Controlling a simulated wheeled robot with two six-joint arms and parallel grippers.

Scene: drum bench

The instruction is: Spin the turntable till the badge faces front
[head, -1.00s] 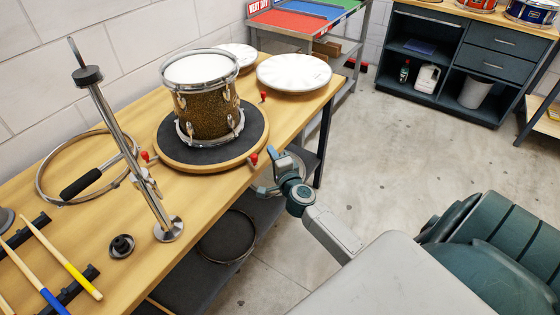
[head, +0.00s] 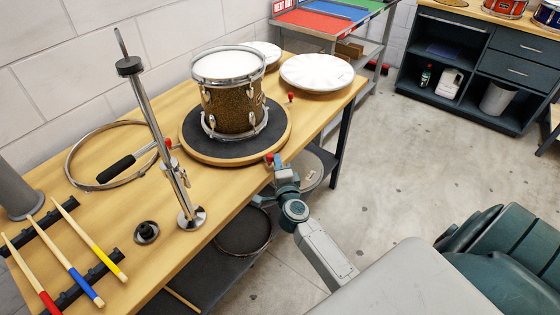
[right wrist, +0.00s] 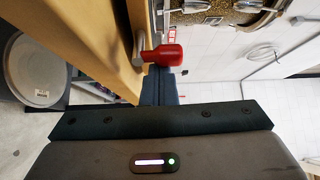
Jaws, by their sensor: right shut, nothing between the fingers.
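The turntable (head: 190,150) is a round wooden disc with a dark top, near the bench's front edge. A brown-gold sparkle drum (head: 235,105) with chrome hoops stands upright on it. I see no badge on the side of the drum that shows. Red-knobbed pegs stick out from the turntable's rim. My right gripper (head: 276,165) is shut and empty at the rim's front right, close by one red knob (right wrist: 165,55). In the right wrist view that knob is just beyond the fingers; I cannot tell whether they touch. My left gripper is out of view.
A chrome stand (head: 160,140) rises from the bench left of the turntable, with a loose hoop (head: 72,165) behind it. Drumsticks (head: 75,262) lie at the front left. White drumheads (head: 315,71) lie right of the drum. The floor (head: 400,170) to the right is clear.

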